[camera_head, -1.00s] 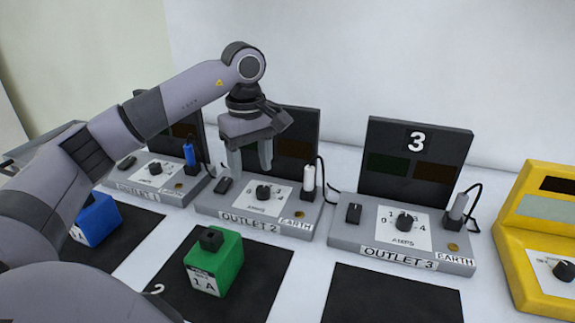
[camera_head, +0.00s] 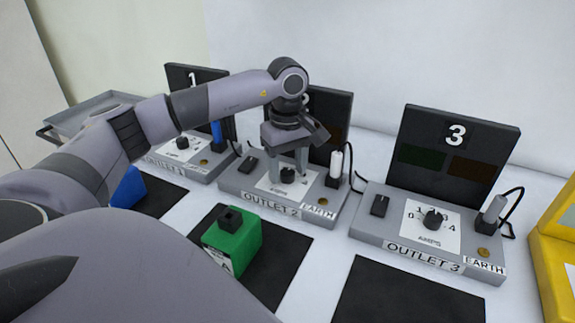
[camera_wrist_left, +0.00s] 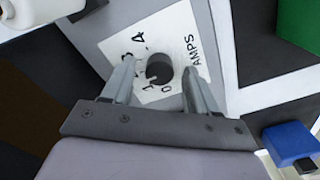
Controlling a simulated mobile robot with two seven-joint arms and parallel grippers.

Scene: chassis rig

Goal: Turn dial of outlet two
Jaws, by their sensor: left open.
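Outlet two (camera_head: 239,184) is a grey box with a dark upright panel, an "OUTLET 2" label and a white AMPS plate. Its black round dial (camera_head: 287,175) sits on that plate. My left gripper (camera_head: 287,166) points down over the dial, open, one finger on each side. In the left wrist view the dial (camera_wrist_left: 159,68) shows between the fingers of my left gripper (camera_wrist_left: 158,74), with gaps beside it. The fingers hide part of the scale. Whether the fingertips touch the plate I cannot tell. My right gripper is out of view.
A black switch (camera_head: 248,165) is left of the dial, and a white plug (camera_head: 336,165) with a cable is right of it. Outlet 3 (camera_head: 365,225) stands to the right, outlet 1 (camera_head: 212,170) to the left. A green block (camera_head: 235,240) is in front.

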